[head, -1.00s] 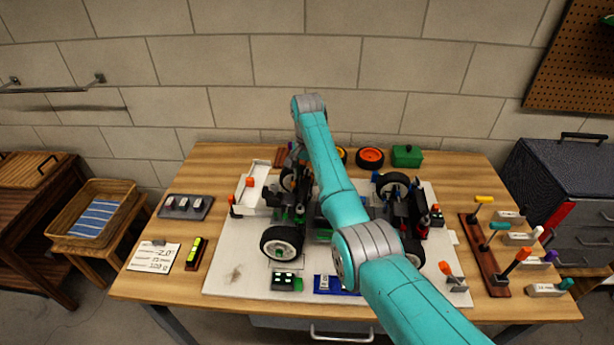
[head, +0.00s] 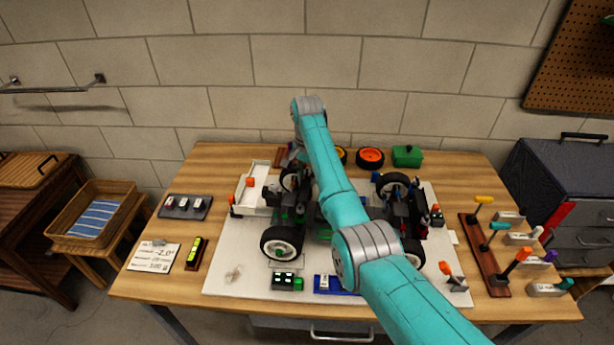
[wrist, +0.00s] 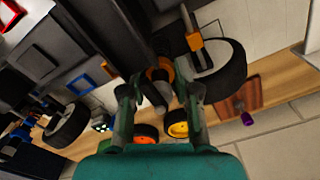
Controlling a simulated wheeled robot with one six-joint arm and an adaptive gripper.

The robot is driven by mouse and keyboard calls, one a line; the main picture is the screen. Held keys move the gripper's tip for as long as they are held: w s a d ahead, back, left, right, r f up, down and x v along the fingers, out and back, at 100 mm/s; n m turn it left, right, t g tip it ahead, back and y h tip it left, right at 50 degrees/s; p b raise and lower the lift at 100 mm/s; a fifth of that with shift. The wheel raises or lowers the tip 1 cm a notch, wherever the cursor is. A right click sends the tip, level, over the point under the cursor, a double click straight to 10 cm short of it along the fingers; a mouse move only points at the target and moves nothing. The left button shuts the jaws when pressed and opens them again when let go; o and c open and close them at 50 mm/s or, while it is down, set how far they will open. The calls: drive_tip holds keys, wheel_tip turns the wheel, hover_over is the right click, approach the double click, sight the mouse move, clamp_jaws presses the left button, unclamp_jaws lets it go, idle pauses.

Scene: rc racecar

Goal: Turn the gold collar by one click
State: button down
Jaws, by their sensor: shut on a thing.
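The gold collar (wrist: 158,68) shows as a small orange-brown round part between my fingertips in the wrist view. My gripper (wrist: 158,88) is shut on it, at the car's suspension; the fingers cover part of it. The black-tyred racecar (head: 283,241) stands on a white mat (head: 235,285) on the wooden table. In the head view my arm crosses over the car, and the collar cannot be made out there. A second, orange-gold band (wrist: 194,41) sits on a dark rod beside a wheel (wrist: 222,70) in the wrist view.
Orange wheels (head: 370,157) and a green box (head: 407,155) stand at the back. A rack of coloured-handled tools (head: 487,255) is on the right. A written card (head: 154,257) and a yellow-green level (head: 195,253) lie on the left.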

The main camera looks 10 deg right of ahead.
drive_tip(key=c, duration=0.8)
unclamp_jaws()
drive_tip(key=shift+c, duration=0.2)
drive_tip(key=shift+r, duration=3.75)
